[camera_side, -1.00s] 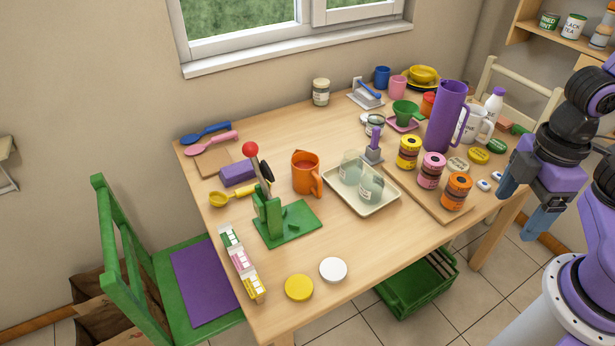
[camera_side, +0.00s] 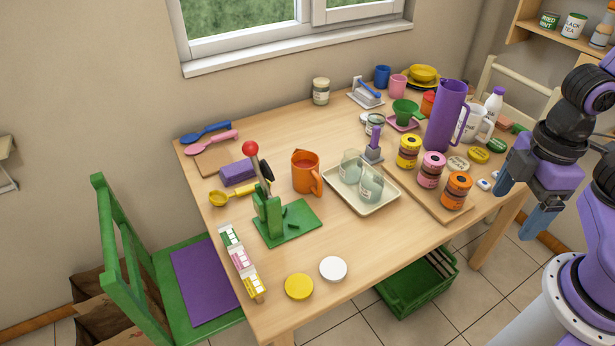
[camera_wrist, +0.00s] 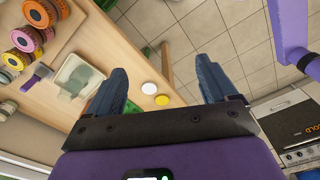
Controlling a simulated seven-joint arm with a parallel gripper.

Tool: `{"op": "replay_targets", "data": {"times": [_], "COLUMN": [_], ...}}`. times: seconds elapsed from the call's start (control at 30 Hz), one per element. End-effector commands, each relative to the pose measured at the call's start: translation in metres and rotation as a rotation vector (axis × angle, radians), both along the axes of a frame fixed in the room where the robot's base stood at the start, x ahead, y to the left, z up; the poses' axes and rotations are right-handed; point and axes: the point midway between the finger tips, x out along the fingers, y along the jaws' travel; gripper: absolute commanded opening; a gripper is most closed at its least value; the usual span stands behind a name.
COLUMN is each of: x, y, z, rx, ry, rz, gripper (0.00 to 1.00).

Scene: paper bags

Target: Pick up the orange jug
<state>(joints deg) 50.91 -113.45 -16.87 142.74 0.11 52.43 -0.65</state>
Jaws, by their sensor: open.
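The orange jug (camera_side: 306,174) stands upright on the wooden table, near its middle, with its handle toward the front right. It has an open top with something reddish inside. It sits just behind the green stand and left of the tray. My gripper (camera_side: 521,207) is at the right, beyond the table's right edge, far from the jug. In the wrist view my gripper (camera_wrist: 163,84) has its two blue fingers wide apart with nothing between them. The floor and the table's edge show beyond the fingers. I cannot make out the jug clearly in the wrist view.
A tray (camera_side: 391,198) with glass jars lies right of the jug. A green stand (camera_side: 288,226) with a red-knobbed lever is in front. The table's front right is clear.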

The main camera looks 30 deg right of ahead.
Motion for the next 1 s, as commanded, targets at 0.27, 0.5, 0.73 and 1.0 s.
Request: {"op": "replay_targets", "data": {"times": [0.27,0.5,0.73,1.0], "x": [0.065,0.146,0.227,0.318], "y": [0.048,0.093,0.121,0.133], "z": [0.008,0.007,-0.006,-0.034], "rx": [-0.009,-0.016,-0.021,-0.026], "ry": [-0.001,-0.001,0.000,0.002], "rz": [0.066,0.154,0.234,0.330], "gripper": [0.86,0.86,0.86,0.86]}}
